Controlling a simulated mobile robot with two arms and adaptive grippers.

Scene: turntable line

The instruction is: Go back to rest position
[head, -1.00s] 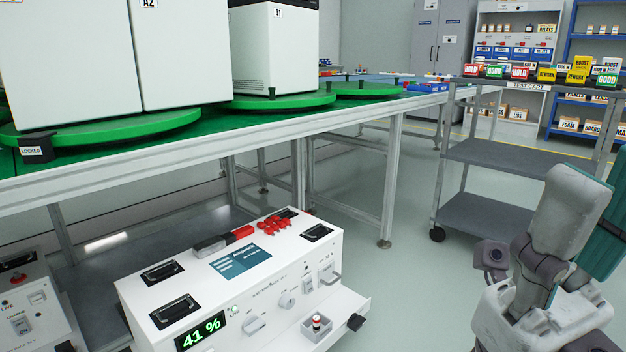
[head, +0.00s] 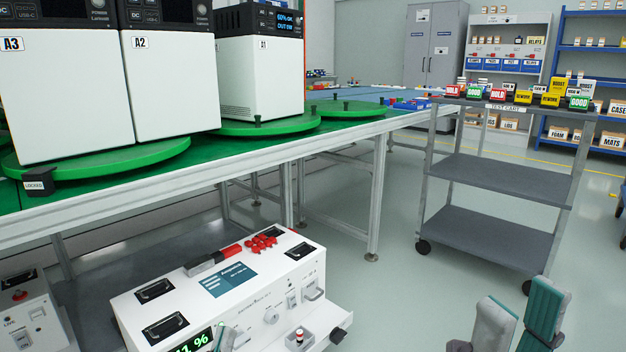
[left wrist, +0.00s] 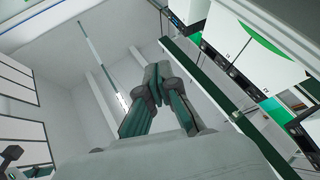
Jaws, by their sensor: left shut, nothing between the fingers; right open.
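My right gripper (head: 518,312) is at the bottom right of the head view. Its two green-padded fingers stand apart with nothing seen between them, over the floor in front of the test cart. The rest of both arms is mostly out of view.
The white instrument (head: 285,275), with red clips on top, stands below the turntable bench (head: 240,163). White power units (head: 70,95) stand on green turntables (head: 110,158). The test cart (head: 505,167) holds several coloured signs. Open floor (head: 395,285) lies between bench and cart.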

